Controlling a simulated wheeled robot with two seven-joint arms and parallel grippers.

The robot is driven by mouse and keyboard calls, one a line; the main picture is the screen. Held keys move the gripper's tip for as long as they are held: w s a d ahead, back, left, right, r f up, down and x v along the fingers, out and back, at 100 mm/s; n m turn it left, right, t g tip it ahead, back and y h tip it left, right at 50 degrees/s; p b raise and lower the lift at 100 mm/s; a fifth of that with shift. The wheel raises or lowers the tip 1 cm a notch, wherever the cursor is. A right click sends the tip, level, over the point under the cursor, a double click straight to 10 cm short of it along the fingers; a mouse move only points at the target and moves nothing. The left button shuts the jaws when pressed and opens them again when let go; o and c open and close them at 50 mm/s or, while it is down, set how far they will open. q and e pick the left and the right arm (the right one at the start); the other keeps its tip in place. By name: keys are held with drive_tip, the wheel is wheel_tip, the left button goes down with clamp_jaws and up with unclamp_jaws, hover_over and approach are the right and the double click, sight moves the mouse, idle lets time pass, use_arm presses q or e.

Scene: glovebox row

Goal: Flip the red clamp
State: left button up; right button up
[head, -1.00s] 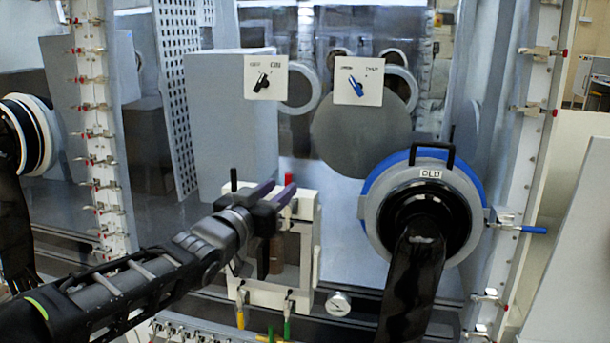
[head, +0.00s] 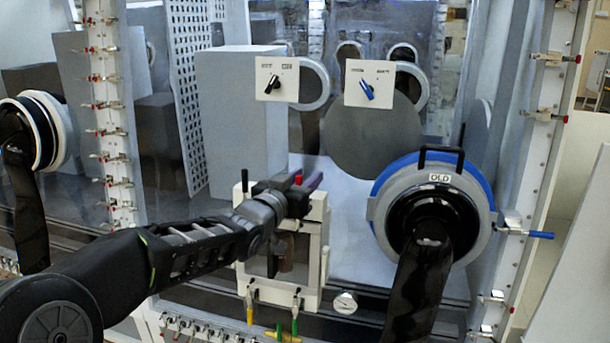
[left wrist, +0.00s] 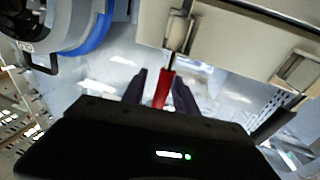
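The red clamp's handle (head: 298,180) stands up at the top right of a white box frame (head: 310,296) on the glovebox front. My left gripper (head: 299,182) is at the top of this frame, its two dark purple fingers on either side of the red handle. In the left wrist view the red handle (left wrist: 164,90) lies between the spread fingers (left wrist: 158,85), with a gap visible on its left side. Whether the right finger touches it I cannot tell. The clamp's metal base (left wrist: 180,32) shows beyond. My right gripper is not in view.
A black-handled clamp (head: 244,180) stands at the frame's top left. Yellow (head: 249,310) and green (head: 295,322) clamp handles hang below. A blue-ringed port (head: 380,190) with a black glove (head: 425,275) is to the right. Two switch panels (head: 276,90) are above.

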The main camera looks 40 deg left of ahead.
use_arm(q)
clamp_jaws()
idle(0.3)
idle(1.1)
